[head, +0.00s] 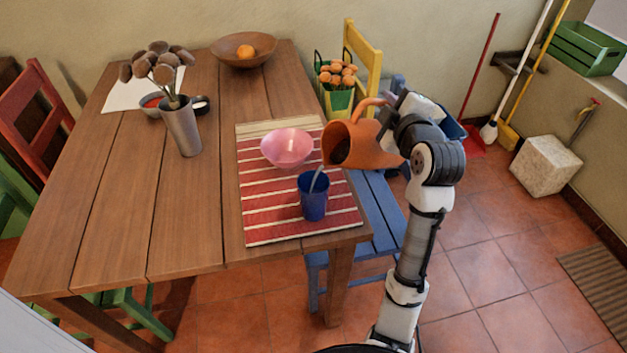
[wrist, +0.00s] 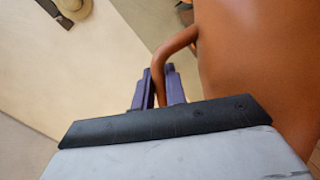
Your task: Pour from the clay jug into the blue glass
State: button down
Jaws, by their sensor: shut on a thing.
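The orange-brown clay jug (head: 372,146) is tipped on its side in the head view, its dark mouth facing left and lying above and just right of the blue glass. The blue glass (head: 313,201) stands upright on the striped mat (head: 258,222). A thin pale streak (head: 317,179) runs from the jug's lip down into the glass, like a stream of liquid. The level inside the glass cannot be made out. In the wrist view, my gripper (wrist: 159,88) is shut on the handle (wrist: 175,47) of the jug, whose body (wrist: 262,65) fills the right side.
A pink bowl (head: 288,147) stands on the mat close behind the glass. A blue bench (head: 381,212) is beside the table. The table's front left is clear.

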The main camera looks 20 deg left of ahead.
jog(key=w+f+m, duration=0.1)
jog(key=f, duration=0.1)
jog(key=d+f+m+g+p, duration=0.1)
jog(key=f+m, duration=0.1)
jog(key=w+d+f+m+g+p, duration=0.1)
jog(key=f, duration=0.1)
jog(key=shift+w+d, duration=0.15)
jog(key=shift+w, duration=0.2)
jog(key=shift+w+d+f+m+p, duration=0.15)
jog(key=shift+w+d+m+p, duration=0.15)
jog(key=shift+m, duration=0.2)
notch_tip(320, 180, down, 7)
jog(key=w+d+m+g+y+p, duration=0.1)
jog(key=w+m+g, duration=0.1)
jog(key=m, duration=0.2)
jog(key=shift+w+d+m+g+y+p, duration=0.35)
jog(key=shift+w+d+m+g+y, duration=0.05)
jog(key=shift+s+d, duration=0.1)
